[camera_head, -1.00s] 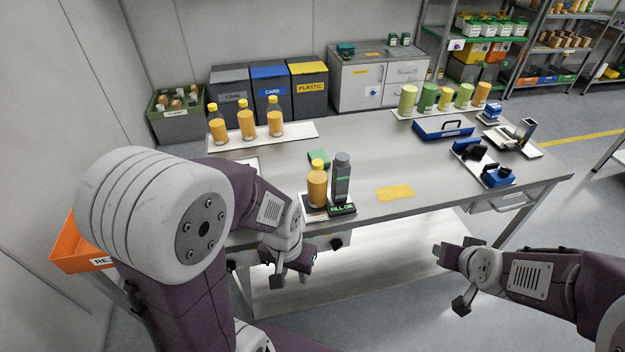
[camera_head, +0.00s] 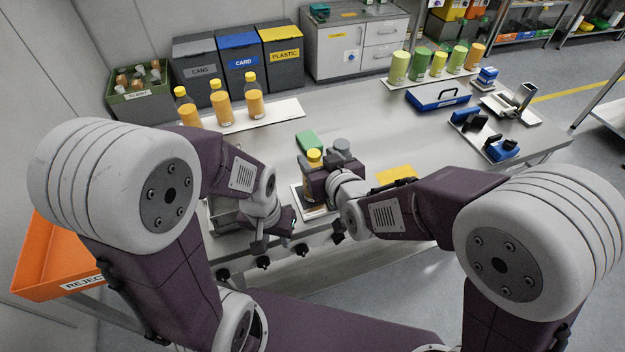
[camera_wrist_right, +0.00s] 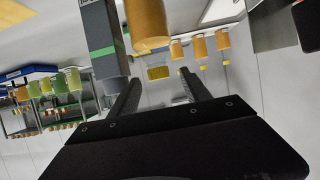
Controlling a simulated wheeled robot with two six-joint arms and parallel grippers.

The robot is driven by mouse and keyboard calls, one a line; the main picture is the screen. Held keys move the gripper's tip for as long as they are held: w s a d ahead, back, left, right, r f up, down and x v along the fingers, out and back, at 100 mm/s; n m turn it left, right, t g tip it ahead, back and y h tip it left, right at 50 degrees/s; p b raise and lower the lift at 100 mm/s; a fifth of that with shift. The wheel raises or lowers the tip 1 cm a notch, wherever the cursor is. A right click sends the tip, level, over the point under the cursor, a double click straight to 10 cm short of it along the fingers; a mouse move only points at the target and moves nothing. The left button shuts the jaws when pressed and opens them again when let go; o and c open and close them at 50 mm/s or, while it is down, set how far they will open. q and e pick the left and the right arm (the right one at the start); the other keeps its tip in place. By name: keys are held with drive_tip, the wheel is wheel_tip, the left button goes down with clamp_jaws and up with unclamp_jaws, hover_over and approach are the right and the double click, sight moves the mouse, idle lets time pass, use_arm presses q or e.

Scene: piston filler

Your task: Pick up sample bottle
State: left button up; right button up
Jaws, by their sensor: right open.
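The sample bottle (camera_head: 314,157), orange with a yellow cap, stands on the filling station at the table's front edge. My right gripper (camera_head: 328,176) is at the bottle in the head view and hides most of its body. In the right wrist view my right gripper (camera_wrist_right: 158,88) is open, its two dark fingers apart. There the orange bottle (camera_wrist_right: 148,22) shows past the fingertips, with nothing visibly clamped. The grey filler column (camera_wrist_right: 104,40) with a green band stands close beside the bottle. My left gripper (camera_head: 275,232) hangs by the front edge, left of the station, apparently open and empty.
Several more orange bottles (camera_head: 221,103) stand on a white board at the back left. A green block (camera_head: 307,141) lies behind the station, and a yellow mat (camera_head: 395,174) to its right. An orange reject bin (camera_head: 60,258) is at the left.

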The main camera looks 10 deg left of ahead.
sight(310, 150)
drive_tip(key=x, duration=0.6)
drive_tip(key=shift+w+a+f+p, duration=0.15)
drive_tip(key=shift+w+p, duration=0.1)
drive_tip(key=shift+p, duration=0.1)
drive_tip(key=shift+s, duration=0.15)
drive_tip(key=c, duration=0.3)
clamp_jaws()
idle(0.6)
